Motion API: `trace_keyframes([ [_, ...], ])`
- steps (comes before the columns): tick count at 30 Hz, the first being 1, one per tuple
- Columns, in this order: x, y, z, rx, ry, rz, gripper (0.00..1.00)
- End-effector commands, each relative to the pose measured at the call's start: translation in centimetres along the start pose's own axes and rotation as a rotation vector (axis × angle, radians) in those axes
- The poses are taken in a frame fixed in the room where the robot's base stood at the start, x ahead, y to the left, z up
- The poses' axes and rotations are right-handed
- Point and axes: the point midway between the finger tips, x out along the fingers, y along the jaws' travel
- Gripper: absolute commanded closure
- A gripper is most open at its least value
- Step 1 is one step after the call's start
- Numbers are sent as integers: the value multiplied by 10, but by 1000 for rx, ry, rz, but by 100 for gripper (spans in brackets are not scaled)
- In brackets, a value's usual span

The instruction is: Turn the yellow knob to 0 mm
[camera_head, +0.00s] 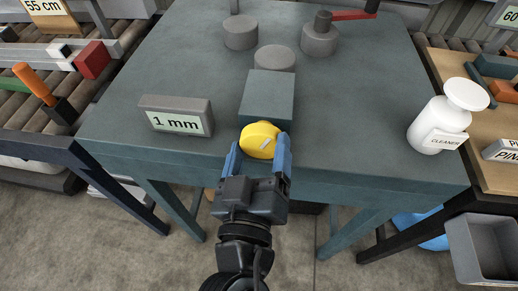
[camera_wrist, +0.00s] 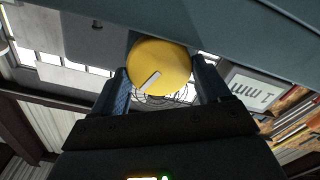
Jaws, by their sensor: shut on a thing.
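The yellow knob (camera_head: 259,140) is on the front of a grey-blue box (camera_head: 267,95) on the table. The knob fills the upper middle of the wrist view (camera_wrist: 158,68). My gripper (camera_head: 259,155) has its blue fingers on either side of the knob, shut on it. The fingers also show in the wrist view (camera_wrist: 162,85). A grey display (camera_head: 176,118) left of the box reads "1 mm"; in the wrist view the display (camera_wrist: 253,88) appears upside down.
The table (camera_head: 340,135) has bare room right of the box. Grey cylinders (camera_head: 275,59) stand behind it. A white cleaner bottle (camera_head: 441,120) stands near the right edge.

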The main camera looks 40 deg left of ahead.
Motion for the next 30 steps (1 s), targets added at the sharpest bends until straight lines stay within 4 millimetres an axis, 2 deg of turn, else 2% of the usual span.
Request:
trace_keyframes([
  [10, 0, 0, 0, -15, 0, -1, 54],
  [11, 0, 0, 0, -15, 0, -1, 21],
  [18, 0, 0, 0, -14, 0, 0, 0],
  [26, -3, 0, 1, -14, 0, -1, 0],
  [30, -18, -2, 2, -14, -1, -2, 0],
])
